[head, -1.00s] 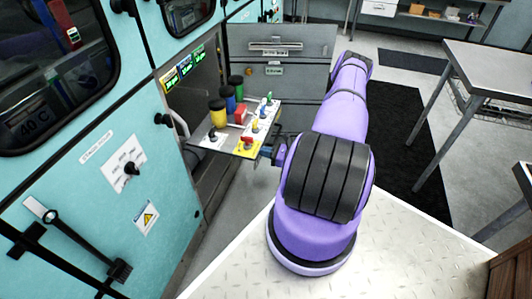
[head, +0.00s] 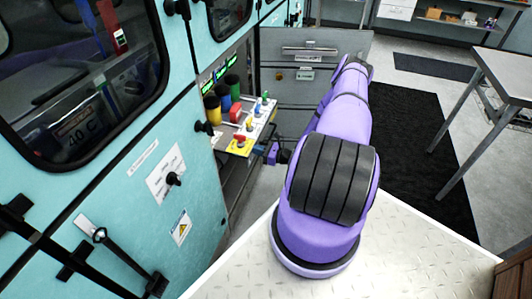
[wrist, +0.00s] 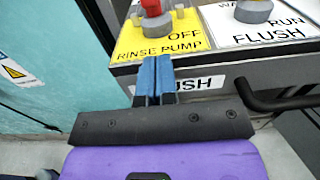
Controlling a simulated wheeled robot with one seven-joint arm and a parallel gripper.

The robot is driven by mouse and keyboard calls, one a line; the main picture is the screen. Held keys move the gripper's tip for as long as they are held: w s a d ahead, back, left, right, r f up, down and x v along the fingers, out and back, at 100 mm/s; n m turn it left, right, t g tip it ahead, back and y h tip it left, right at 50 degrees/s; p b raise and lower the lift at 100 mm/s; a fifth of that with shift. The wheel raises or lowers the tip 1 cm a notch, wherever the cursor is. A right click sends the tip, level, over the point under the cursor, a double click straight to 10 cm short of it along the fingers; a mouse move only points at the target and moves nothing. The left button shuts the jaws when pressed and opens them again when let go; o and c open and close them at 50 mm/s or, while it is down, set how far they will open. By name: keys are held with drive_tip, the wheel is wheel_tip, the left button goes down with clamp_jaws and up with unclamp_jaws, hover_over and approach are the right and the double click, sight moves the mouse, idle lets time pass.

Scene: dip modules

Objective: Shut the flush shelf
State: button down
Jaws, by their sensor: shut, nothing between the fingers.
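The flush shelf (head: 262,130) is a slide-out panel with coloured knobs, sticking partly out of the teal cabinet in the head view. In the wrist view its front edge (wrist: 215,82) carries a "FLUSH" label, partly hidden by my fingers. Its top shows a yellow "RINSE PUMP" plate and a white "FLUSH" plate. My gripper (wrist: 156,65) is shut and empty, its blue fingertips at the shelf's front edge, seemingly touching it. In the head view my gripper (head: 262,153) is small beside the shelf's near end.
A black bar handle (wrist: 285,102) juts out right of my fingers in the wrist view. The teal cabinet wall (head: 140,210) stands at the left. A grey drawer unit (head: 290,75) stands behind the shelf. A metal table (head: 505,75) is at the right, with open floor between.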

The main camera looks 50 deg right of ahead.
sight(236, 144)
drive_tip(key=x, duration=2.4)
drive_tip(key=shift+a, duration=0.1)
drive_tip(key=shift+w+r, duration=0.2)
drive_tip(key=shift+w+a+r, duration=0.1)
drive_tip(key=shift+s+d, duration=0.25)
drive_tip(key=shift+s, duration=0.1)
drive_tip(key=v, duration=1.4)
drive_tip(key=shift+f, duration=0.25)
